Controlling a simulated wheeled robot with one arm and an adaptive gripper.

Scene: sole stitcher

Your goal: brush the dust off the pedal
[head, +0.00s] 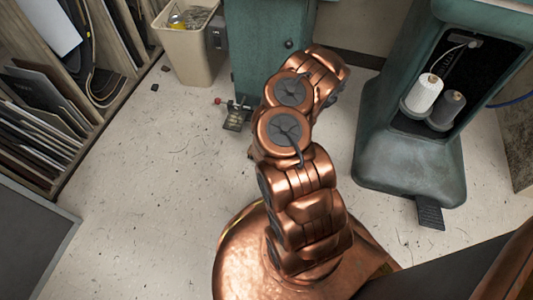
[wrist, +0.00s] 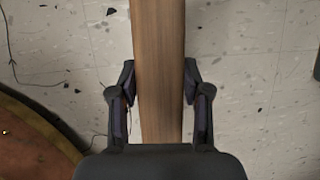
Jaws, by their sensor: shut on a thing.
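A dark flat pedal (head: 430,213) sticks out at the foot of the green machine on the right in the head view. Another dark pedal (head: 237,115), with a small red knob beside it, is at the foot of the green cabinet in the middle. I cannot tell dust on either. In the wrist view my gripper (wrist: 160,100) is shut on a long flat wooden piece, perhaps the brush's handle (wrist: 158,40). The handle runs past the top of the view, so no bristles show. In the head view my arm hides the gripper and what it holds.
A beige bin (head: 190,45) stands by the green cabinet (head: 265,55). A shelf of sheets (head: 70,150) lines the left. The right machine (head: 400,165) holds a white and a grey thread spool. The pale floor between is open, with dark scraps on it.

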